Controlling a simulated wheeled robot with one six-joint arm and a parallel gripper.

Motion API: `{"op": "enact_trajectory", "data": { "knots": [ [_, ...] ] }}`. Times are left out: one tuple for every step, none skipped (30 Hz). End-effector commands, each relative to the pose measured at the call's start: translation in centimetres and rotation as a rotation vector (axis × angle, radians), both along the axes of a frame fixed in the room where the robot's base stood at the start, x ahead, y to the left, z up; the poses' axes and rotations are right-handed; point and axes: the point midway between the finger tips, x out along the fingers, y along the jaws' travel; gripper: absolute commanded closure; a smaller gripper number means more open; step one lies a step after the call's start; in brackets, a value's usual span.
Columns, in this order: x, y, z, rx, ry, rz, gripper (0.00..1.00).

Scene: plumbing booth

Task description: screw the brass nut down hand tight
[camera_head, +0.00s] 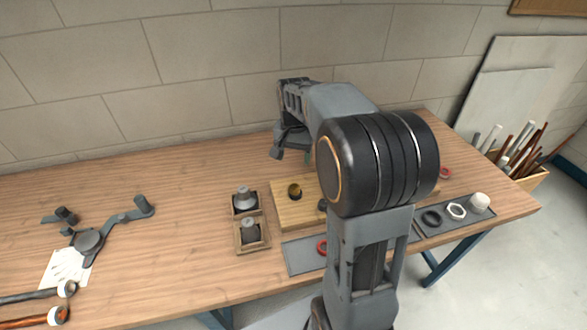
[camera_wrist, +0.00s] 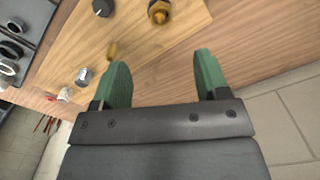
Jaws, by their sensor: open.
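A brass nut (camera_head: 294,189) with a dark centre stands on the left part of the wooden board (camera_head: 285,214). It seems to be the brass fitting (camera_wrist: 160,13) at the top edge of the wrist view, partly cut off; whether it is seated on a thread I cannot tell. My gripper (camera_head: 291,153) is behind the board, near the wall. In the wrist view my gripper (camera_wrist: 162,62) has its two green fingers wide apart, with nothing between them. The brass fitting lies beyond the fingertips, apart from them.
A small brass piece (camera_wrist: 112,51), a silver cylinder (camera_wrist: 83,76) and a black knob (camera_wrist: 103,7) stand on the board. A wooden tray (camera_head: 252,236) with grey parts is left of it. Grey mats (camera_head: 300,257) hold rings in front. The brick wall (camera_head: 190,85) rises behind.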

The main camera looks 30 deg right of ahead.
Motion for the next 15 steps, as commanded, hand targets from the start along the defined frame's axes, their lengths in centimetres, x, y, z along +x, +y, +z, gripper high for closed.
{"op": "enact_trajectory", "data": {
  "knots": [
    [0.1, -0.1, -0.6, 0.001, 0.004, -0.005, 0.32],
    [0.1, -0.1, -1.0, 0.002, 0.007, -0.006, 0.32],
    [0.1, -0.1, -1.5, 0.002, 0.009, -0.007, 0.32],
    [0.1, 0.0, -2.0, 0.002, 0.007, -0.006, 0.32],
    [0.1, 0.0, -2.4, 0.001, 0.008, -0.006, 0.32],
    [0.1, 0.0, -3.2, 0.001, 0.008, -0.005, 0.32],
    [0.1, 0.0, -3.7, 0.002, 0.009, -0.005, 0.32],
    [0.1, 0.0, -4.3, 0.001, 0.008, -0.004, 0.32],
    [0.0, 0.0, -5.1, 0.002, 0.009, -0.004, 0.32],
    [0.0, 0.0, -5.6, 0.001, 0.008, -0.003, 0.32],
    [0.1, 0.0, -6.2, 0.001, 0.008, -0.003, 0.32],
    [0.0, 0.0, -7.0, 0.002, 0.009, -0.003, 0.32],
    [0.0, 0.0, -7.5, 0.002, 0.007, -0.003, 0.32],
    [0.0, 0.1, -8.0, 0.002, 0.007, -0.002, 0.32],
    [0.1, 0.1, -8.7, 0.001, 0.008, -0.002, 0.32]
  ]
}}
